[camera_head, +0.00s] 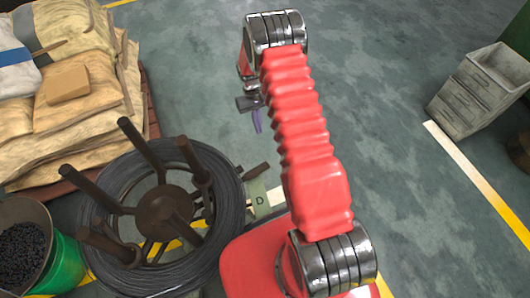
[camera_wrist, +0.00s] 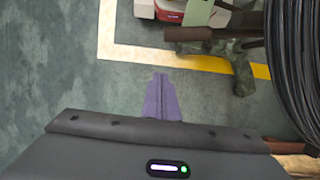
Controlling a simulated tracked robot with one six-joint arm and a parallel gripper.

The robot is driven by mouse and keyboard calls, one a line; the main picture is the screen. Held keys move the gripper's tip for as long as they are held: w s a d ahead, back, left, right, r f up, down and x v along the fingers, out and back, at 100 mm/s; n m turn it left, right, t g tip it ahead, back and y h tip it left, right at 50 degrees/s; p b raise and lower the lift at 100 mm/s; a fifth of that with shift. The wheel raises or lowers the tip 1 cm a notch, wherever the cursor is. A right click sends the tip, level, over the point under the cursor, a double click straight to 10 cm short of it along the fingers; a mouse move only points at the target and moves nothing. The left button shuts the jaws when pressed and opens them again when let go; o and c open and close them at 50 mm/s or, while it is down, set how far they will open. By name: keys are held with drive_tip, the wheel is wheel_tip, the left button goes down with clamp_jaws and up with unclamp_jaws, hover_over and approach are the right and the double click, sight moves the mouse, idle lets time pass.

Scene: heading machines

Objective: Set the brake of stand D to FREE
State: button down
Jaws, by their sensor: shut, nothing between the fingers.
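Stand D (camera_head: 166,213) is a dark brown reel with upright posts, holding a coil of dark wire (camera_head: 231,172). The coil also fills the right of the wrist view (camera_wrist: 300,60). A pale green plate marked "D" (camera_head: 259,194) is at its right side. A short brown bar (camera_head: 257,171) sticks out beside the plate; it looks like the brake lever and appears in the wrist view (camera_wrist: 196,33). I cannot read its setting. My gripper (camera_head: 258,126) has purple fingers, shut and empty, above the floor and apart from the bar. The fingers also show in the wrist view (camera_wrist: 162,98).
Stacked sacks (camera_head: 75,85) on a pallet lie at upper left. A green bucket of dark pellets (camera_head: 65,262) is at lower left. A grey crate (camera_head: 475,90) stands at right by a white and yellow floor line (camera_head: 480,185). The floor at top centre is clear.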

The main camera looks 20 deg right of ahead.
idle(0.3)
drive_tip(key=s+f, duration=0.6)
drive_tip(key=f, duration=0.4)
drive_tip(key=shift+s+f, duration=0.3)
drive_tip(key=shift+a, duration=0.1)
